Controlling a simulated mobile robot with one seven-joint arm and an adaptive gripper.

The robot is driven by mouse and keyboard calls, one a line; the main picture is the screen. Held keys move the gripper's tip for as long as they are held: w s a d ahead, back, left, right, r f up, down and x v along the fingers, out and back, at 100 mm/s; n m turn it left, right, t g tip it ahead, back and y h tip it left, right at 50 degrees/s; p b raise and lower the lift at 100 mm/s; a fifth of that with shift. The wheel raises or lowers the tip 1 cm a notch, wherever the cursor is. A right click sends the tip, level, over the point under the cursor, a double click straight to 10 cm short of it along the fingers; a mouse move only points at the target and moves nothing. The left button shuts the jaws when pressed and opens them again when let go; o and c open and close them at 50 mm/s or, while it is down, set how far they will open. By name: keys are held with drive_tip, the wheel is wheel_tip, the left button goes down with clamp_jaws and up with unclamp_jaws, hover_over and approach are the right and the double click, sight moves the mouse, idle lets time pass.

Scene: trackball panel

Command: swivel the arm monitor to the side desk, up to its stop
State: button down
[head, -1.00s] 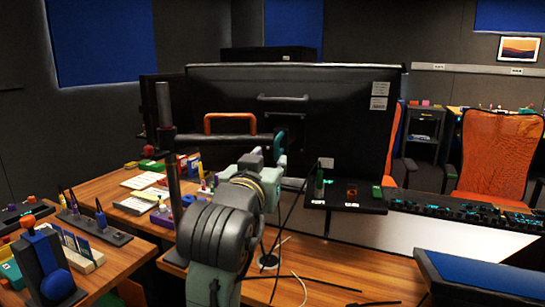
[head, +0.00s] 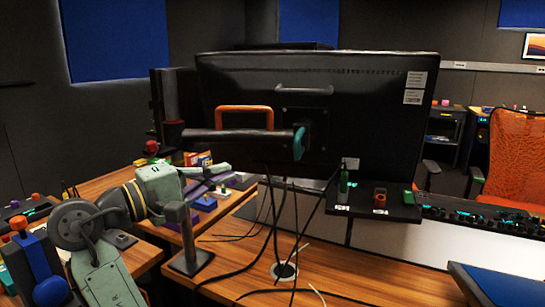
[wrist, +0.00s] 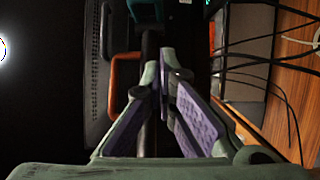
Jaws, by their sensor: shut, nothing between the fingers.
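The arm monitor (head: 385,110) is a large black screen seen from behind. It is held by a dark horizontal arm (head: 225,134) with a teal joint at its right end. An orange handle (head: 243,110) rises from that arm; it also shows in the wrist view (wrist: 118,85). My gripper (head: 222,175) is left of and below the handle in the head view, apart from it. In the wrist view my gripper (wrist: 168,60) has its purple-padded fingers together at the tips, with nothing between them. Whether the monitor arm is at a stop cannot be told.
A wooden desk (head: 105,185) with small items stands at the left. Dark cables (head: 272,225) hang below the monitor onto the front desk (head: 345,280). A small shelf (head: 370,210) with little objects is under the monitor's right side. An orange chair (head: 512,155) stands at the right.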

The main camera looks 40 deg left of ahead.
sight(299, 140)
drive_tip(key=w+d+r+h+p, duration=0.1)
drive_tip(key=w+d+p, duration=0.2)
drive_tip(key=w, duration=0.8)
drive_tip(key=shift+d+r+n+p, duration=0.3)
drive_tip(key=shift+d+n, duration=0.1)
drive_tip(key=shift+d, duration=0.4)
drive_tip(key=shift+w+d+p, duration=0.25)
drive_tip(key=shift+d+p, duration=0.1)
drive_tip(key=shift+d, duration=0.35)
drive_tip(key=shift+w, duration=0.1)
